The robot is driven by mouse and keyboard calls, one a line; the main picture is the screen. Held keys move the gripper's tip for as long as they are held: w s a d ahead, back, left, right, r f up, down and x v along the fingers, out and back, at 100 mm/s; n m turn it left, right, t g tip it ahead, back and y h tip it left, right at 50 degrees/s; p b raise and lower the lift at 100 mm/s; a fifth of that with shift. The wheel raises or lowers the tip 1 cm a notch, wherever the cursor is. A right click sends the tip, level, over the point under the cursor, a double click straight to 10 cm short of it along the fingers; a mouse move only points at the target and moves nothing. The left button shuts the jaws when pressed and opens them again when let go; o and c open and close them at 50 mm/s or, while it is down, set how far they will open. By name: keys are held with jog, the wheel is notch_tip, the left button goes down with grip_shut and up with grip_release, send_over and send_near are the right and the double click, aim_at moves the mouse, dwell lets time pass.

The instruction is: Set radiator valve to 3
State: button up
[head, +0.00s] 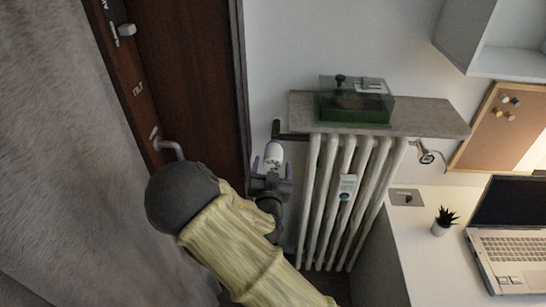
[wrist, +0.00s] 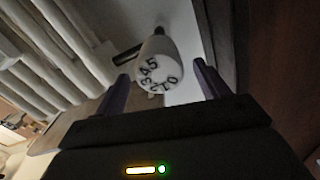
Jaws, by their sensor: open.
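The radiator valve (head: 273,153) is a white knob at the upper left of the radiator, on a dark pipe fitting. In the wrist view its round face (wrist: 158,75) shows the numerals 0 to 5 in black. My gripper (head: 270,165) is open just below the valve in the head view, with its purple fingers on either side of the knob's lower end. In the wrist view the fingers (wrist: 162,80) stand left and right of the knob, with gaps showing. I cannot tell which numeral the valve is set to.
The white radiator (head: 345,190) stands right of the valve, under a grey shelf (head: 425,116) bearing a green glass box (head: 352,103). A brown door (head: 195,70) is on the left. A white desk (head: 425,260) with a laptop (head: 508,235) and small plant (head: 442,221) is on the right.

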aim_at(272, 165)
jog(key=shift+w, duration=1.75)
jog(key=shift+c, duration=0.3)
jog(key=c, duration=0.9)
